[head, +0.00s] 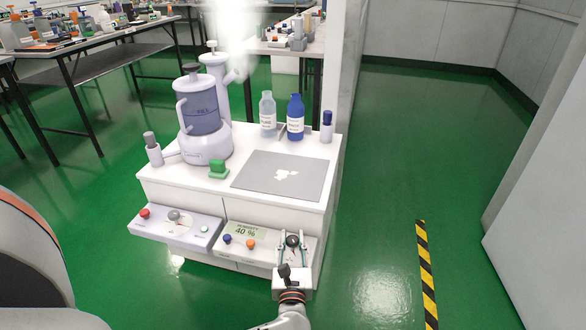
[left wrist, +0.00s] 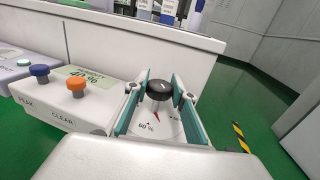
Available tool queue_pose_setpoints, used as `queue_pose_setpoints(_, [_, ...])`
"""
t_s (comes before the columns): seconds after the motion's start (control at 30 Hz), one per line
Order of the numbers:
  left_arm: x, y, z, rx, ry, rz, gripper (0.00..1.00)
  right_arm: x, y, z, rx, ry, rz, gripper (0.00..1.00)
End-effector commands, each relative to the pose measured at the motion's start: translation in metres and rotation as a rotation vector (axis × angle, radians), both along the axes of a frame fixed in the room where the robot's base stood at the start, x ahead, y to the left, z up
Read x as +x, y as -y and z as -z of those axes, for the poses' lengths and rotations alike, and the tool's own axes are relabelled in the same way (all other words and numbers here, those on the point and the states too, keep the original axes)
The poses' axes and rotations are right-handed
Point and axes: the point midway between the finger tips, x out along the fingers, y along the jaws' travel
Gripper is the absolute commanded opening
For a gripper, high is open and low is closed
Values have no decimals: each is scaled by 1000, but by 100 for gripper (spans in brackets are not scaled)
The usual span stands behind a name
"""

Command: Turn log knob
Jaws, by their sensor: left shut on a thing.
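In the left wrist view the black knob (left wrist: 160,90) stands over a dial with a red pointer and a 60 % mark. My left gripper (head: 293,243) is shut on this knob, with one teal-lined finger on each side; the left wrist view shows the fingers (left wrist: 158,100) too. I see no "log" label. My right gripper is not in view.
The tester has a blue button (left wrist: 39,73) and an orange button (left wrist: 76,87). The white cabinet (head: 180,190) behind bears a humidifier (head: 205,110), bottles and a grey mat (head: 250,170). Floor at right is clear.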

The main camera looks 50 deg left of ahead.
Motion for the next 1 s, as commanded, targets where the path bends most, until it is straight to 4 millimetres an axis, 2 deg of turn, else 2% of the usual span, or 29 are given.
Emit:
queue_pose_setpoints(0.6, [-1,0,1,-1,-1,-45,3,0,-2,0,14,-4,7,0])
queue_pose_setpoints(0.63, [-1,0,1,-1,-1,-45,33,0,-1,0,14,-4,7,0])
queue_pose_setpoints(0.67, [-1,0,1,-1,-1,-45,40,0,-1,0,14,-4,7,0])
queue_pose_setpoints(1.0, [0,0,0,0,0,-44,42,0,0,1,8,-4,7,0])
